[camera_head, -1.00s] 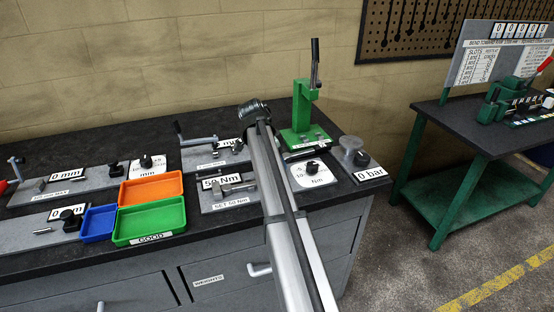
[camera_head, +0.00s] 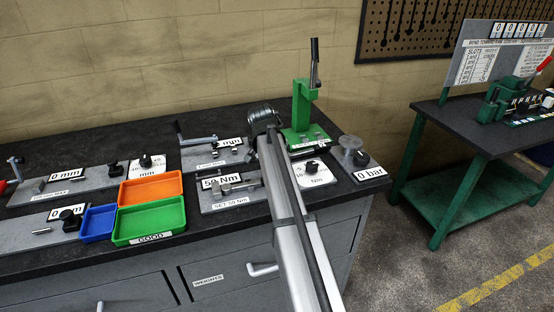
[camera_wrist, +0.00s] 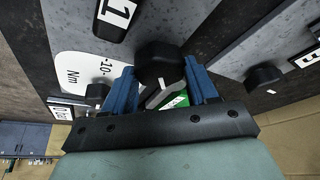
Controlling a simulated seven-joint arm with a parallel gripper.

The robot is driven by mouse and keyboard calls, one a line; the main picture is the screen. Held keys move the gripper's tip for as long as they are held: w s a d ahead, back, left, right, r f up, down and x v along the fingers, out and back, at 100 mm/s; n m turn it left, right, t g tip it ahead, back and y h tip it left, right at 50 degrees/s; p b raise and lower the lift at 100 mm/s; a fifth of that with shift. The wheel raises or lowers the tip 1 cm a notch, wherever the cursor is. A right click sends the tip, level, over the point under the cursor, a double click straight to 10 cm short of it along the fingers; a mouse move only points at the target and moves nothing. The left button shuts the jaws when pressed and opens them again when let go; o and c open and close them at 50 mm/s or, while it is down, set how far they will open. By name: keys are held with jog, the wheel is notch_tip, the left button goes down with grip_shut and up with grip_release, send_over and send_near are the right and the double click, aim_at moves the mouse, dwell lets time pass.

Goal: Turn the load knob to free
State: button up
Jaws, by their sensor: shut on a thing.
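In the wrist view, my gripper (camera_wrist: 160,66) has its two blue fingers on either side of a black knob (camera_wrist: 160,58). The fingertips are closed on the knob's sides. A white scale plate (camera_wrist: 84,66) marked "10" and "Nm" lies to the left, with a small black pointer knob (camera_wrist: 97,92) on it. In the head view, my arm end is above the back right of the bench and hides the gripped knob and the fingers. The "Nm" scale plate (camera_head: 314,177) lies to the right of my arm. I cannot read the gripped knob's setting.
A green press (camera_head: 303,110) stands close behind and right of my arm. A "50 Nm" rig (camera_head: 215,203) is left of my arm. Orange (camera_head: 172,200), green (camera_head: 158,242) and blue (camera_head: 88,239) trays sit further left. Another black knob (camera_wrist: 265,78) is right of my gripper.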

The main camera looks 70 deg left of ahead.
jog(key=n+g, duration=0.1)
jog(key=n, duration=0.1)
jog(key=n+y, duration=0.1)
jog(key=n, duration=0.2)
jog(key=shift+w+d+n+g, duration=0.15)
jog(key=shift+n+g, duration=0.15)
jog(key=shift+g, duration=0.1)
jog(key=shift+w+n+g+y, duration=0.15)
jog(key=shift+n+g, duration=0.3)
jog(key=shift+n, duration=0.7)
jog(key=shift+s+n+g+y, duration=0.15)
jog(key=shift+n+g, duration=0.3)
jog(key=shift+n, duration=0.7)
jog(key=shift+w, duration=0.1)
jog(key=o, duration=0.8)
jog(key=shift+r, duration=0.1)
jog(key=v, duration=1.3)
jog(key=shift+d+r, duration=0.15)
jog(key=shift+r, duration=0.1)
